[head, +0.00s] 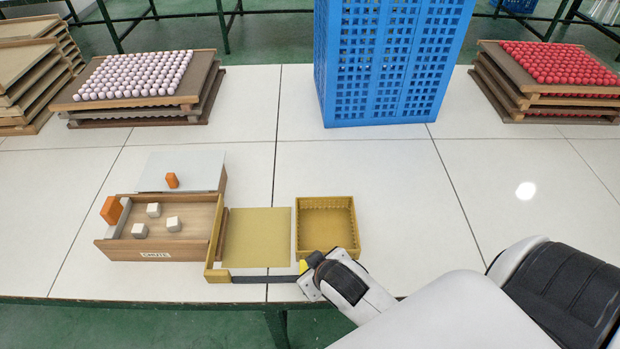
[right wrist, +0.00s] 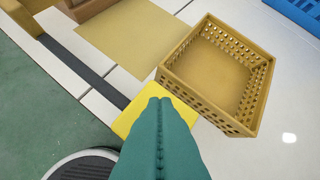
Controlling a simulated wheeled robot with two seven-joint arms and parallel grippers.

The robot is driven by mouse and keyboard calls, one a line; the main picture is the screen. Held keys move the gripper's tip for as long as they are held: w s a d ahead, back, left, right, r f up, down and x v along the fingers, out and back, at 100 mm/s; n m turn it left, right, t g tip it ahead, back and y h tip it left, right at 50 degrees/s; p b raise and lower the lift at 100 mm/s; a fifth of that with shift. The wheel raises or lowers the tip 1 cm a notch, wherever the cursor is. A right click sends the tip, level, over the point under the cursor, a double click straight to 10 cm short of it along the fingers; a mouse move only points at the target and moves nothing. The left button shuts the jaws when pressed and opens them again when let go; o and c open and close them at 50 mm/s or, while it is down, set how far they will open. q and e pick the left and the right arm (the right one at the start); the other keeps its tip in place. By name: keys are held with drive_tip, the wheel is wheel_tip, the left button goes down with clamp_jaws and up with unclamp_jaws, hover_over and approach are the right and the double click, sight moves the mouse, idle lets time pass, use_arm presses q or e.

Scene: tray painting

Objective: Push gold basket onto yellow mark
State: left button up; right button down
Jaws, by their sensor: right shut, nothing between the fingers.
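The gold basket (head: 354,238) is an open square tray with pierced walls, upright on the white table; it also shows in the right wrist view (right wrist: 212,108). A flat dull-yellow square (head: 256,238), which looks like the yellow mark, lies just left of it with a narrow gap; it also shows in the right wrist view (right wrist: 130,38). My right gripper (head: 315,259) is at the basket's near-left corner. In the right wrist view its green fingers (right wrist: 160,102) are together and empty, beside the basket; contact is unclear. My left gripper is out of view.
A dark strip (head: 262,279) runs along the table's front edge, with a bright yellow patch (right wrist: 126,118) beneath my fingers. A wooden crate (head: 155,254) with white cubes stands left of the square. A blue crate (head: 390,60) stands behind.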

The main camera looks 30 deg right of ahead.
drive_tip(key=w+a+r+n+t+y, duration=0.25)
drive_tip(key=w+r+t, duration=0.25)
drive_tip(key=w+r, duration=0.25)
drive_tip(key=w+a+r+n+t+y, duration=0.1)
drive_tip(key=w+a+r+n+t, duration=0.1)
drive_tip(key=w+a+r+t, duration=0.5)
drive_tip(key=w+a+n+g+y, duration=0.2)
drive_tip(key=a+n+g+y, duration=0.6)
drive_tip(key=n+g+y, duration=0.55)
drive_tip(key=d+f+n+g+h, duration=0.3)
drive_tip(key=d+f+n+h, duration=0.1)
drive_tip(key=d+f+h, duration=0.25)
drive_tip(key=d+f+m+g+h, duration=0.1)
drive_tip(key=d+h, duration=0.4)
drive_tip(key=d, duration=0.6)
drive_tip(key=w+d+f+m+g+h, duration=0.1)
drive_tip(key=d+h, duration=0.3)
drive_tip(key=d, duration=0.7)
drive_tip(key=shift+w+d+f+m+g+h, duration=0.15)
drive_tip(key=shift+w+f+m+g+h, duration=0.15)
drive_tip(key=shift+m+g+h, duration=0.1)
